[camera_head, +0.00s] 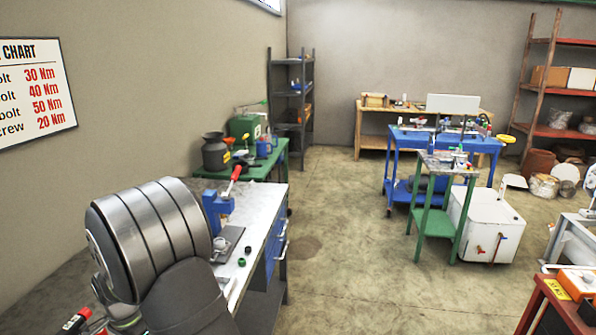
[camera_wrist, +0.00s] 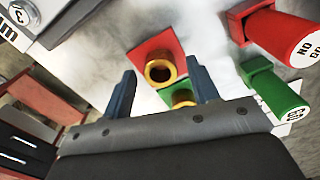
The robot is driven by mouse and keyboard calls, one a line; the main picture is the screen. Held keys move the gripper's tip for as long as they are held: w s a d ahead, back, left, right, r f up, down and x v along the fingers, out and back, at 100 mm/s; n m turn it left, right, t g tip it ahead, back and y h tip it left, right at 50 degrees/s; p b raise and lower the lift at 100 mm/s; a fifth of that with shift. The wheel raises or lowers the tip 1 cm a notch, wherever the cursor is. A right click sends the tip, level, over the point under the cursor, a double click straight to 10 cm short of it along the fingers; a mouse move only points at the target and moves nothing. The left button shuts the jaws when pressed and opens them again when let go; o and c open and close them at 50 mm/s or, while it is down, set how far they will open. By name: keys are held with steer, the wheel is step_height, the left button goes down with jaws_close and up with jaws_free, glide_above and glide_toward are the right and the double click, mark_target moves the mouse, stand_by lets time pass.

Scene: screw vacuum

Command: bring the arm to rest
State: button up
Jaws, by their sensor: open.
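My gripper (camera_wrist: 160,66) shows in the wrist view with its two dark fingers apart. Nothing is held between them. In the head view, my arm fills the lower left as a large ribbed metal joint and dark link. My gripper is not visible there.
A red-handled gauge (camera_wrist: 285,35) and a green-handled gauge (camera_wrist: 278,92) lie right of the rings. In the head view, a blue press (camera_head: 217,207) stands on the workbench (camera_head: 262,205) beside my arm. A blue cart (camera_head: 402,150) stands farther off. The middle floor is clear.

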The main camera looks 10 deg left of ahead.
steer(key=shift+r, duration=1.45)
